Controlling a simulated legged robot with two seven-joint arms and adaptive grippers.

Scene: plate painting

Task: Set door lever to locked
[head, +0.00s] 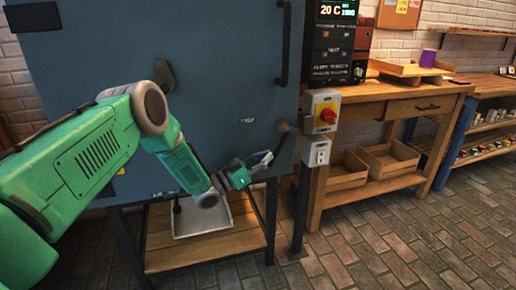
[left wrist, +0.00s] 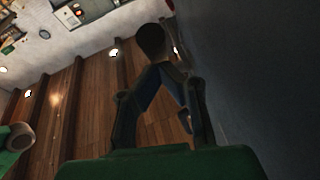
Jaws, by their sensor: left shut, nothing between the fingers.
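A large blue-grey door (head: 225,60) fills the left half of the head view. A dark grey lever (head: 287,127) sits at its right edge, beside the red-knobbed switch box. My left gripper (head: 268,158) is just below and left of this lever, close to the door face, with its fingers shut and empty. In the left wrist view, the gripper (left wrist: 163,72) has a dark rounded piece just beyond its fingertips, probably the lever end (left wrist: 151,40). I cannot tell whether they touch. My right gripper is not in view.
A vertical handle (head: 284,45) and a dark knob (head: 164,76) are on the door. The switch box (head: 323,112) stands close right of the lever. A metal tray (head: 203,222) lies below on a wooden shelf. A workbench (head: 390,88) stands at right; the brick floor in front is clear.

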